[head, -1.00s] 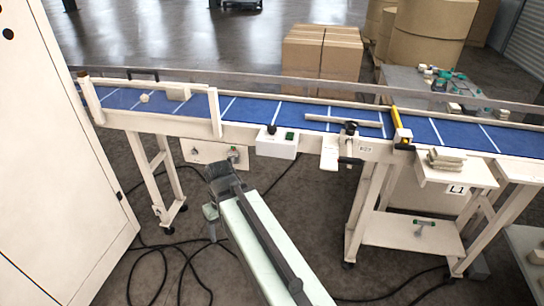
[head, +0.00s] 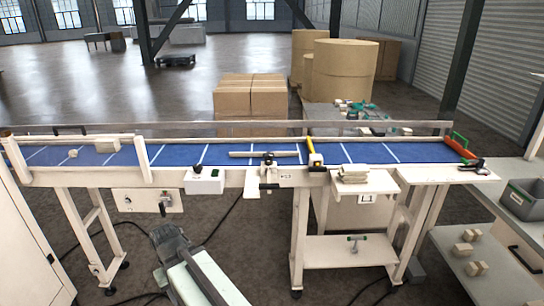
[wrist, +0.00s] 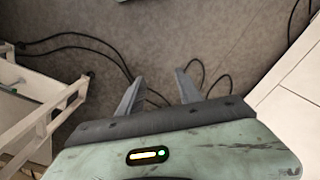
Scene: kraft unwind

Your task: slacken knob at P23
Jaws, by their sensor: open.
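A small label plate that seems to read P23 (head: 286,176) sits on the conveyor's front rail in the head view. Just left of it is a clamp with a dark knob (head: 268,158) on top and a dark handle (head: 269,186) below, on a white bracket. A rod lies across the blue belt behind it. My gripper (head: 166,232) is low in front of the conveyor, left of the clamp and apart from it. In the wrist view my gripper (wrist: 158,78) is open and empty, its two fingers spread over the bare floor. The knob is not visible there.
The conveyor (head: 100,178) spans the view. A white switch box (head: 204,181) and a panel with a dark handle (head: 147,201) hang on its front. A shelf marked L1 (head: 366,198) juts out at right. Cables lie on the floor below.

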